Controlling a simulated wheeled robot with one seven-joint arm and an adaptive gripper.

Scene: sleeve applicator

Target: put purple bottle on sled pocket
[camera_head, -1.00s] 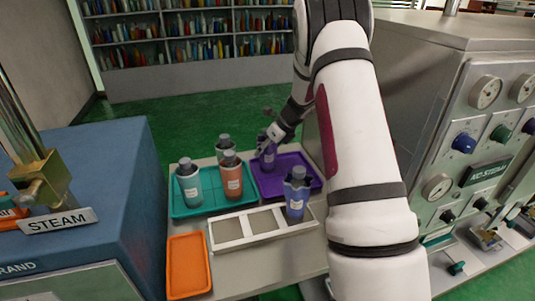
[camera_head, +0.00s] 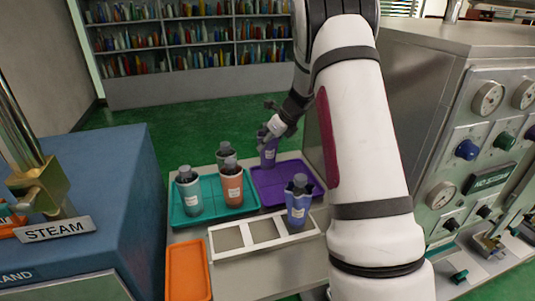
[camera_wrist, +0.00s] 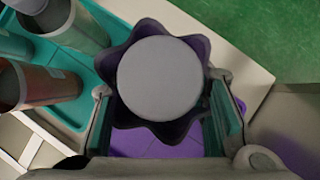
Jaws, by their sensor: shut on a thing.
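A purple bottle (camera_head: 268,157) is held in my gripper (camera_head: 270,134) over the purple tray (camera_head: 265,196). In the wrist view, its round grey cap (camera_wrist: 159,78) and wavy dark purple collar (camera_wrist: 195,46) lie between the two fingers, which are shut on it. The bottle looks upright; its lower end is hidden in the wrist view. The pale sled (camera_head: 249,253) lies in front of the trays, with pockets in a row. Its left and middle pockets are empty. A blue-purple bottle (camera_head: 298,206) with a wavy top stands at its right pocket.
A teal tray (camera_head: 206,219) left of the purple one holds an orange-brown bottle (camera_head: 232,187) and teal and grey-green bottles. An orange tray (camera_head: 187,270) lies empty in front. A blue machine (camera_head: 115,190) stands left, a grey gauge panel (camera_head: 470,130) right.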

